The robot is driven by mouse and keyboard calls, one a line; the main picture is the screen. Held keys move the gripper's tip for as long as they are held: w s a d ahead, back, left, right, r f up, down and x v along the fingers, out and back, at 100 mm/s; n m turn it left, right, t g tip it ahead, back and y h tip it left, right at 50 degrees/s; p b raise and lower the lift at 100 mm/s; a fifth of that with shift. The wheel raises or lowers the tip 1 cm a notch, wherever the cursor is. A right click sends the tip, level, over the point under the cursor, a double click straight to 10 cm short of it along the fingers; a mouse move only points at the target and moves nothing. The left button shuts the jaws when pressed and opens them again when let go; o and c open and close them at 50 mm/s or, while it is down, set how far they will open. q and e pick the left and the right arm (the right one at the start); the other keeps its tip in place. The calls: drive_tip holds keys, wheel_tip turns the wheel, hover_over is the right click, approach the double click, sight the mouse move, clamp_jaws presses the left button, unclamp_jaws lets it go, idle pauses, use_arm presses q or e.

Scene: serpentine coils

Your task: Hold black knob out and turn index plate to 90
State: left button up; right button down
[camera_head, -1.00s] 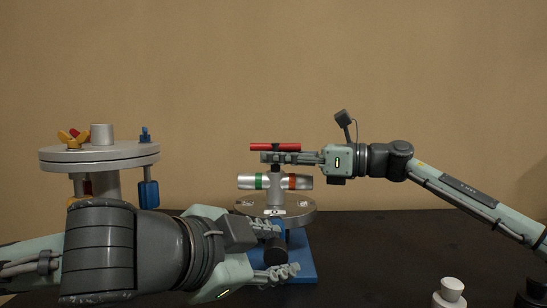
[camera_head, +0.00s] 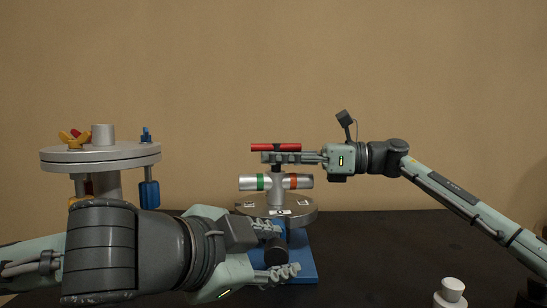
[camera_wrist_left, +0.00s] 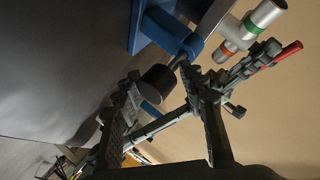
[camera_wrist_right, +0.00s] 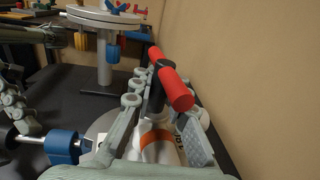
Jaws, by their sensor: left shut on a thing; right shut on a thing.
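The index plate (camera_head: 305,213), a round grey disc with small white labels, lies flat above a blue base (camera_head: 303,268). The black knob (camera_head: 272,251) sits at its front; it also shows in the left wrist view (camera_wrist_left: 158,84). A bare silver shaft (camera_wrist_right: 30,138) shows between the knob and the blue collar (camera_wrist_right: 62,146). My left gripper (camera_head: 280,252) is shut on the black knob, one finger on each side. My right gripper (camera_head: 268,157) is shut on the black stem (camera_wrist_right: 155,95) below the red bar (camera_head: 276,147), above the plate.
A silver crosspiece with a green band (camera_head: 260,181) and an orange band stands on the plate. A flanged stand (camera_head: 75,155) with yellow and blue parts is at the left. A white knobbed piece (camera_head: 450,294) stands front right.

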drive_tip(key=shift+r+n+g, duration=0.2)
drive_tip(key=shift+n+g, duration=1.6)
drive_tip(key=shift+g, duration=1.1)
drive_tip(key=shift+n+g+h, duration=0.3)
drive_tip(key=c, duration=1.5)
unclamp_jaws()
drive_tip(key=shift+f, duration=0.1)
drive_tip(key=shift+o, duration=0.2)
drive_tip(key=shift+d+t, duration=0.1)
drive_tip(key=shift+t, duration=0.5)
